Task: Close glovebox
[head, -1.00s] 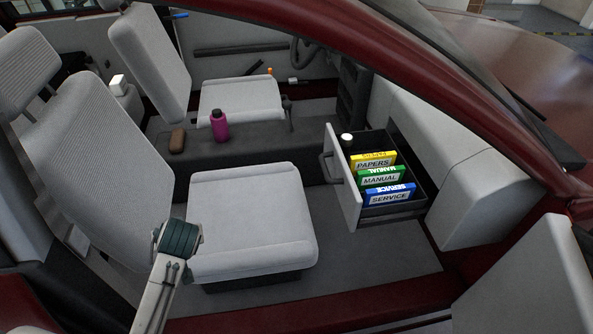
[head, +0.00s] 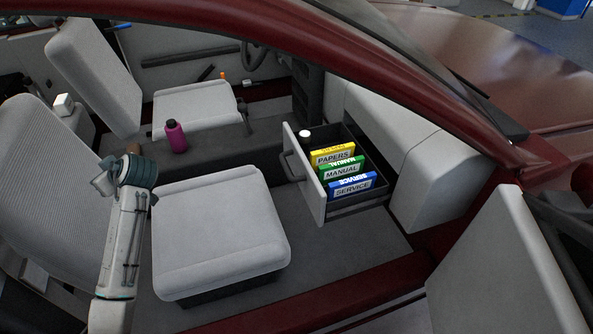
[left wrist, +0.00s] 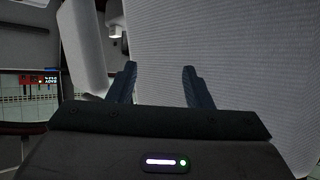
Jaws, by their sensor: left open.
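The glovebox (head: 304,196) is a drawer with a light front panel and a dark handle, pulled out from the grey dashboard. Inside stand a yellow box marked PAPERS (head: 333,155), a green one marked MANUAL (head: 342,172), a blue one marked SERVICE (head: 352,187) and a white-capped item (head: 305,134). My left arm rises beside the front seat, left of the glovebox and well apart from it. In the left wrist view my left gripper (left wrist: 160,85) is open and empty, pointing at the seat back (left wrist: 220,50). My right gripper is not in view.
The front seat cushion (head: 220,230) lies between my left arm and the glovebox. A magenta bottle (head: 176,136) stands on the dark centre console. The red door frame (head: 330,305) runs along the bottom and the windshield pillar crosses above. Floor below the drawer is clear.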

